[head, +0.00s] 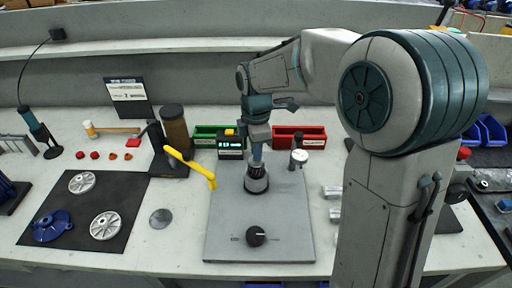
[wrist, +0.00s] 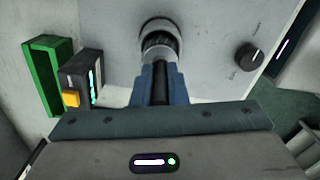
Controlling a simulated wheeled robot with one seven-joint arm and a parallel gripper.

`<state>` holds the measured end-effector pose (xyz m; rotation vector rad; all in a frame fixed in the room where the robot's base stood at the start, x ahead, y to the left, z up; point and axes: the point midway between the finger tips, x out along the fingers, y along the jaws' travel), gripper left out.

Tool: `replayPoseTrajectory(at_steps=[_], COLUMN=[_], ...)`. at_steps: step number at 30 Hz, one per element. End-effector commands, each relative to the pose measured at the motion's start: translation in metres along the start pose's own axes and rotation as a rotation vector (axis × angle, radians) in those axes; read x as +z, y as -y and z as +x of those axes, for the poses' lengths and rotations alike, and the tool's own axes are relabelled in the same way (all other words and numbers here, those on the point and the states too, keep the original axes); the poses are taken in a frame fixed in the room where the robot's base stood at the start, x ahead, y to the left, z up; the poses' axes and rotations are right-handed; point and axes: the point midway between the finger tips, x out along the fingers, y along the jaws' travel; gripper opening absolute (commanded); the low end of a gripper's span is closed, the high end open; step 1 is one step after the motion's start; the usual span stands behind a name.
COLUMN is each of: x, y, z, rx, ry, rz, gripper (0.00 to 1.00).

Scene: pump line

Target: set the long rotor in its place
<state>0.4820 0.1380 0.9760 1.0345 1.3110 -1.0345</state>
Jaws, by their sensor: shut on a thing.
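My gripper (head: 257,160) points down over the grey plate (head: 285,220) in the head view. In the wrist view its blue fingers (wrist: 160,88) are shut on a dark shaft, the long rotor (wrist: 160,82). The shaft runs to a round dark holder with a metal rim (head: 257,182), which stands on the plate; the holder also shows in the wrist view (wrist: 160,32). The rotor's far end is at the holder's mouth or inside it; I cannot tell how deep. In the head view the fingers mostly hide the rotor.
A black knob (head: 256,236) sits on the plate's front part. A yellow arm (head: 190,166) reaches toward the plate's left edge, and a small gauge (head: 299,157) stands at its right. Behind are a lit display box (head: 231,146), a green bin (head: 206,132) and a red bin (head: 312,136).

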Motion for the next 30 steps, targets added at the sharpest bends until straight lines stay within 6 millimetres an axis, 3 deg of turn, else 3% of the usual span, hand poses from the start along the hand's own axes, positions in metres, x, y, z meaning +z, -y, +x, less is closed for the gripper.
replayPoseTrajectory(at_steps=[11,12,14,20,22,30], x=[-0.0001,-0.0001,-0.0001,0.0,0.0,0.0], y=[-0.0003,-0.0003,-0.0002,0.0,0.0004,0.0002], z=[0.0065,0.0064,0.0065,0.0069,0.0079,0.0068], rx=[0.001,0.002,0.001,0.0,-0.002,-0.001], ry=[0.0,0.0,0.0,0.0,0.0,0.0], rz=[0.0,0.0,0.0,0.0,0.0,0.0], gripper=[0.0,0.21,0.38,0.39,0.49,0.49])
